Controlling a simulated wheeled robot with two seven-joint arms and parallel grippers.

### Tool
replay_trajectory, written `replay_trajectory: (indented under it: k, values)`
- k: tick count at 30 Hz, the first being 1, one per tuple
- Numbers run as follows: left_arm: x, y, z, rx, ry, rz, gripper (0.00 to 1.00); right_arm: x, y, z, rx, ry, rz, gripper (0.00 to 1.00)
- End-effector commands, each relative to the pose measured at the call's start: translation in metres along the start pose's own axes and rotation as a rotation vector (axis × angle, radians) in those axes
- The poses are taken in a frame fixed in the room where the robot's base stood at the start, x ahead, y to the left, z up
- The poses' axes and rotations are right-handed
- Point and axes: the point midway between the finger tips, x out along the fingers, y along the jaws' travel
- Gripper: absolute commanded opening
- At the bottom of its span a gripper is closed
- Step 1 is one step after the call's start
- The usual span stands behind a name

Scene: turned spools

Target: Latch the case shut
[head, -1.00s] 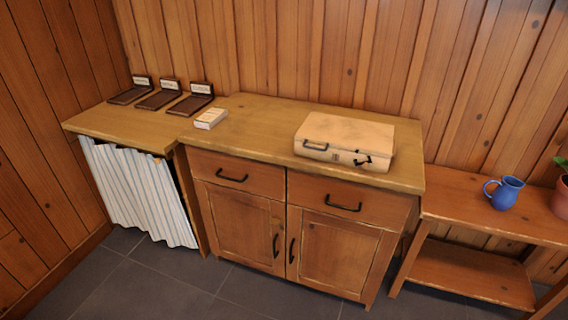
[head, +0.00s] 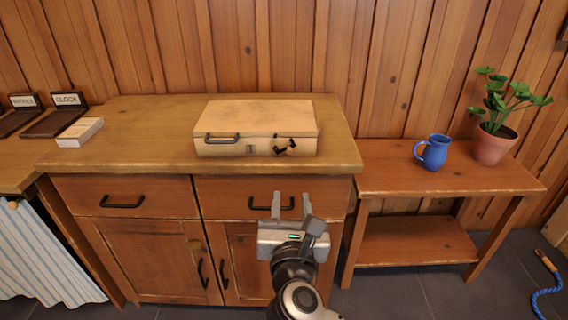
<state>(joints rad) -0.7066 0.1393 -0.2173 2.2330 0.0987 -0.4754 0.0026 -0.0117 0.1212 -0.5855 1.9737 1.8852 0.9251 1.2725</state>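The case (head: 256,123) is pale wood and lies flat on the cabinet top, with its lid down. Its front face shows a dark handle (head: 222,138) at left, a small plate (head: 249,149) in the middle and a black latch (head: 285,147) at right. The latch lever sits tilted, and I cannot tell if it is fastened. My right gripper (head: 291,205) is in front of the cabinet, below and apart from the case. Its two fingers point up with a gap between them, and it is empty. My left gripper is not in view.
The cabinet top (head: 150,135) is clear left of the case, up to a small white box (head: 80,132) and dark labelled stands (head: 55,118). A lower side table (head: 440,180) at right holds a blue jug (head: 433,153) and a potted plant (head: 494,140). A blue rope (head: 543,290) is on the floor.

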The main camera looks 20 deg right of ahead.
Motion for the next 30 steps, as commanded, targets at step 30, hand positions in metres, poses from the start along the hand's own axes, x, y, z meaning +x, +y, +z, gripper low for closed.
replay_trajectory:
  k: [30]
  values:
    - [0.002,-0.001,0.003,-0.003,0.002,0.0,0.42,0.157,-0.001,-0.011,0.051,0.029,-0.01,0.37]
